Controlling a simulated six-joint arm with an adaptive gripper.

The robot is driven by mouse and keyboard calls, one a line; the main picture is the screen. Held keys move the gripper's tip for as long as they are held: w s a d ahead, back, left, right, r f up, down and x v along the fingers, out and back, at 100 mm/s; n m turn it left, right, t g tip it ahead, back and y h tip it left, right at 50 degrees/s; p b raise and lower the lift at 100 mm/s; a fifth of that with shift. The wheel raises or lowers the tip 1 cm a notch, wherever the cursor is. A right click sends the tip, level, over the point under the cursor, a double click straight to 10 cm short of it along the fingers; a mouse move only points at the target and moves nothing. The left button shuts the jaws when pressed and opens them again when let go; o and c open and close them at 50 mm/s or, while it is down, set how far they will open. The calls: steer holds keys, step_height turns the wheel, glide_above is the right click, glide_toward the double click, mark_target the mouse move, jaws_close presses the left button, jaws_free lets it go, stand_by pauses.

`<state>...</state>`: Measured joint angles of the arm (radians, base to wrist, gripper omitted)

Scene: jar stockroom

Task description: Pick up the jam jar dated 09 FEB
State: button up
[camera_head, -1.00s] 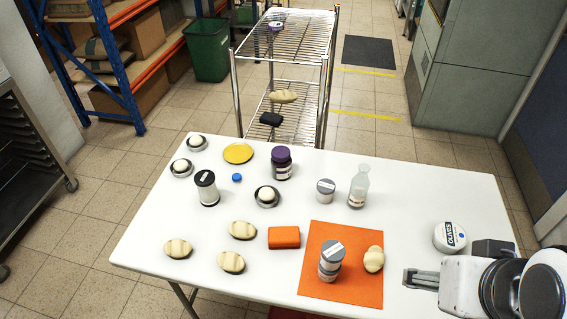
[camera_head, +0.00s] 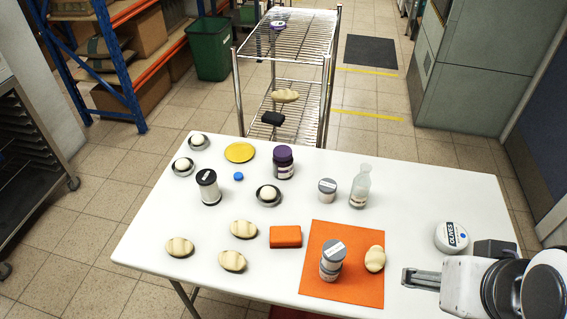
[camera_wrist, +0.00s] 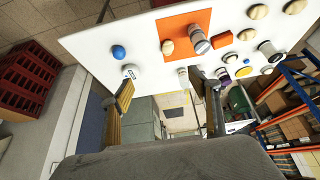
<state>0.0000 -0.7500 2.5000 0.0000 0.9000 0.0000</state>
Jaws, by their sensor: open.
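Several jars stand on the white table, and I cannot read a date on any label. A purple-lidded jar (camera_head: 283,162) stands at the back. A black-lidded jar (camera_head: 208,188) is at the left. A small grey-lidded jar (camera_head: 327,191) stands right of centre. Grey-lidded jars (camera_head: 331,261), seemingly one on another, stand on the orange mat (camera_head: 317,290). A white-lidded jar marked OLIVES (camera_head: 451,237) is at the right. My gripper (camera_head: 422,279) is open and empty at the table's right front, left of my wrist. Its open fingers (camera_wrist: 161,80) also show in the wrist view.
A clear bottle (camera_head: 360,188), a yellow plate (camera_head: 239,152), an orange block (camera_head: 285,237), several ribbed pale ovals (camera_head: 232,260) and small dishes with white balls (camera_head: 268,195) share the table. A blue ball (camera_wrist: 118,52) shows in the wrist view. The table between bottle and OLIVES jar is clear.

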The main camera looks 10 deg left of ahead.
steer(key=shift+w, duration=0.1)
stand_by(0.3)
steer(key=n+t+y, duration=0.2)
steer(key=t+y, duration=0.1)
steer(key=t, duration=0.4)
glide_above(281, 162)
steer(key=s+d, duration=0.4)
step_height(281, 162, down, 21)
steer(key=shift+t, duration=0.6)
steer(key=a+f, duration=0.1)
steer(key=f, duration=0.1)
steer(key=a+f, duration=0.1)
steer(key=f, duration=0.1)
steer(key=a+f, duration=0.1)
steer(key=f, duration=0.1)
steer(key=shift+a+f, duration=0.2)
steer(key=shift+f, duration=0.1)
steer(key=shift+x, duration=1.25)
steer(key=shift+w+d+f, duration=0.1)
steer(key=shift+f, duration=0.05)
